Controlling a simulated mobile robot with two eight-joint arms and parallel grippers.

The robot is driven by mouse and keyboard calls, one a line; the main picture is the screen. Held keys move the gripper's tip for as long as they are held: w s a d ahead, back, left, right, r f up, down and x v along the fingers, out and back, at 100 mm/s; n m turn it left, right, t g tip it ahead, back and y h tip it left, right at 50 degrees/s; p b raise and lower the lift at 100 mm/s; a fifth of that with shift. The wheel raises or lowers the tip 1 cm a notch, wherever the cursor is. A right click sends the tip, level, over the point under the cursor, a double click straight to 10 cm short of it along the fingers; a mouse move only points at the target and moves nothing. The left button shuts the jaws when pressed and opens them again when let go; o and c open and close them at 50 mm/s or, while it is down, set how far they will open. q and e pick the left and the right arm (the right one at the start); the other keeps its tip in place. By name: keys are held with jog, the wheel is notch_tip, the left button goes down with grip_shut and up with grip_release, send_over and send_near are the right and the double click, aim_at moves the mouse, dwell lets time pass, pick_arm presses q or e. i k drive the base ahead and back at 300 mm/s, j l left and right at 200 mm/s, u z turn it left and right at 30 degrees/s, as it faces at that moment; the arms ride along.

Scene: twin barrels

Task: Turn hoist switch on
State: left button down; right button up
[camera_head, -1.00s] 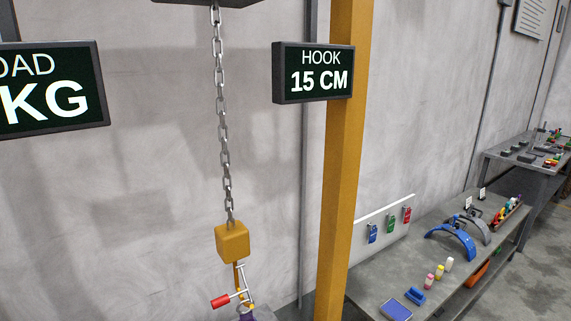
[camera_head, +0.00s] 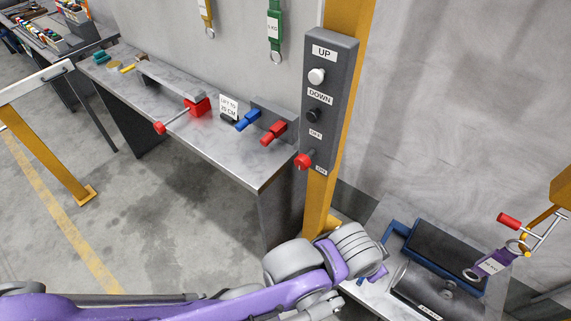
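The hoist switch is a red knob (camera_head: 304,160) low on a grey control box (camera_head: 335,95), between the labels OFF and ON. I cannot tell which way it points. A white UP button (camera_head: 317,76) and a black DOWN button (camera_head: 312,115) are above it. The box is fixed to a yellow post (camera_head: 319,205). My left arm comes in from the left along the bottom, and its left gripper (camera_head: 376,274) is below and right of the knob, apart from it. Its fingers are seen edge-on, so its opening is unclear. My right gripper is not in view.
A grey bench (camera_head: 215,150) left of the post holds red and blue handles. Right of the post, a low table carries a dark block in a blue frame (camera_head: 398,231). A purple strap (camera_head: 492,262) and the yellow hook block (camera_head: 563,190) are at the far right.

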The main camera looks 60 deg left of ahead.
aim_at(302, 162)
jog(key=u, duration=2.15)
jog(key=j, duration=0.45)
jog(key=i+j+z, duration=0.1)
jog(key=j, duration=0.3)
